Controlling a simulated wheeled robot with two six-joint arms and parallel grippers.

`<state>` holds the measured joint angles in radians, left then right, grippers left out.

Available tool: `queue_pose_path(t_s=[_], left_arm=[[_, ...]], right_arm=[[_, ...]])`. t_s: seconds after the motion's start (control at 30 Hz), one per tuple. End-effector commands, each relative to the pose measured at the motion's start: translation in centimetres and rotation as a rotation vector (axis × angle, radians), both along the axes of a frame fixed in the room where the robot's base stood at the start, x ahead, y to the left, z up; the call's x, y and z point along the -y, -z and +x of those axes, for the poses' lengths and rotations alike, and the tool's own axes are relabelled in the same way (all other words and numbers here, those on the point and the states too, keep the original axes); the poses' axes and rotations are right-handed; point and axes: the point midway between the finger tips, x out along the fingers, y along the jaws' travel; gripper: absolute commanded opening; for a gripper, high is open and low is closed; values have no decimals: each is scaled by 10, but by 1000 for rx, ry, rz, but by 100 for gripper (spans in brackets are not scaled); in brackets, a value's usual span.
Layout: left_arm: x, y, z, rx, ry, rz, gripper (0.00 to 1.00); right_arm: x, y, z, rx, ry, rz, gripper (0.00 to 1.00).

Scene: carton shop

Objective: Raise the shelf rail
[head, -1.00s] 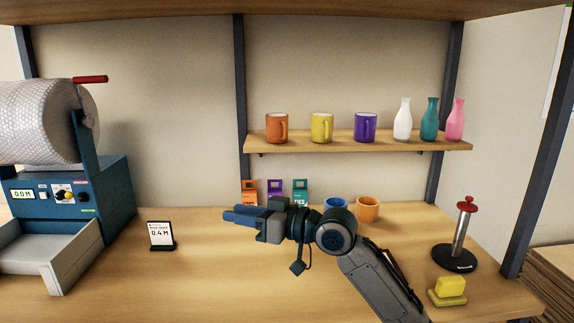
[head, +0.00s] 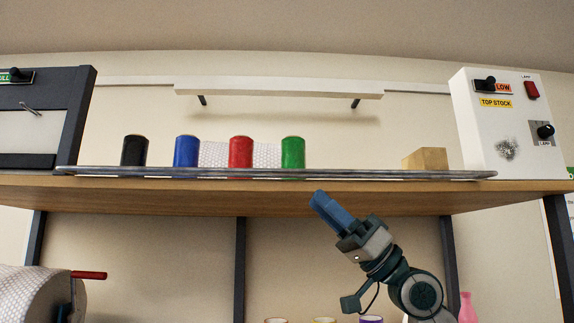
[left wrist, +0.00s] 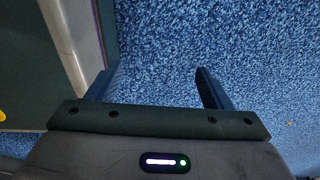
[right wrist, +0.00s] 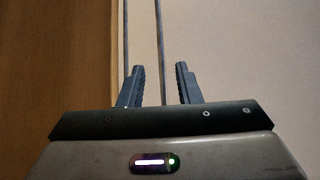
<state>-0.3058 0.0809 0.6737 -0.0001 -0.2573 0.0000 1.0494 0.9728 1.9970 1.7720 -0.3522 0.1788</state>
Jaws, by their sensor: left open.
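A thin grey metal rail (head: 400,174) runs along the front edge of the high wooden shelf (head: 230,190), at the low level of the goods behind it. My right gripper (head: 320,198) points up just below the shelf's front edge in the head view, right of the middle. In the right wrist view its two fingers (right wrist: 158,75) stand apart with nothing clamped between them. Two thin grey bars (right wrist: 160,40) run away beyond the fingers; whether one lies between the fingertips I cannot tell. My left gripper (left wrist: 157,80) is open and empty over blue speckled floor.
Black, blue, red and green rolls (head: 241,151), bubble wrap (head: 268,154) and a wooden block (head: 430,158) stand behind the rail. A white control box (head: 500,140) labelled TOP STOCK, with a lever by LOW, stands at the right. A dark-framed unit (head: 75,120) stands left.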

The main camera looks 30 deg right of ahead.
Motion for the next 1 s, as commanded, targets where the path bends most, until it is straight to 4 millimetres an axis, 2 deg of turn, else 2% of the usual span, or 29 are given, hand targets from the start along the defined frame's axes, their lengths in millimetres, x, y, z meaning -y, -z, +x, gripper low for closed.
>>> queue_pose_path(t_s=[0.03,0.43,0.67,1.0], left_arm=[[0,-13,-4,-5,0,0,74],[-1,-58,-20,-16,-1,0,74],[0,-69,-18,-13,-2,0,74],[0,-71,-15,-9,-2,-1,74]], right_arm=[[-4,-12,3,1,-3,1,31],[-37,-52,28,0,-3,2,31],[-49,-63,38,-1,-1,0,31],[-51,-64,40,-1,1,-1,31]])
